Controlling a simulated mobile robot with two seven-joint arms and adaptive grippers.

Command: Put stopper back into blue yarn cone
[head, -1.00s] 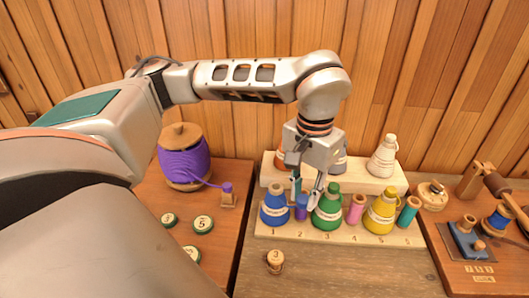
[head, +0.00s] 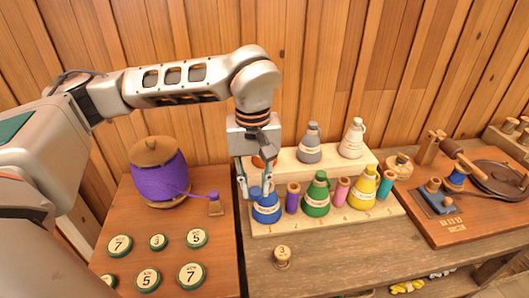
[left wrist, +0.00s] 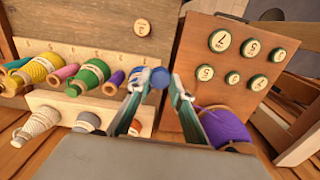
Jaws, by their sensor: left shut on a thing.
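The blue yarn cone (head: 266,210) stands upright at the left end of the front row on the pale wooden rack, with a white label band. My left gripper (head: 255,189) points down at the cone's top. It is shut on a small blue stopper (head: 255,192), which also shows as a rounded blue piece between the fingertips in the left wrist view (left wrist: 159,78). The stopper appears beside the cone's top; whether they touch I cannot tell. In the left wrist view the cone is partly hidden behind a finger. My right gripper is not in view.
Right of the blue cone stand a purple spool (head: 293,198), a green cone (head: 317,196), a pink spool (head: 341,191) and a yellow cone (head: 363,189). Grey (head: 309,144) and white (head: 352,140) cones stand on the raised back step.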

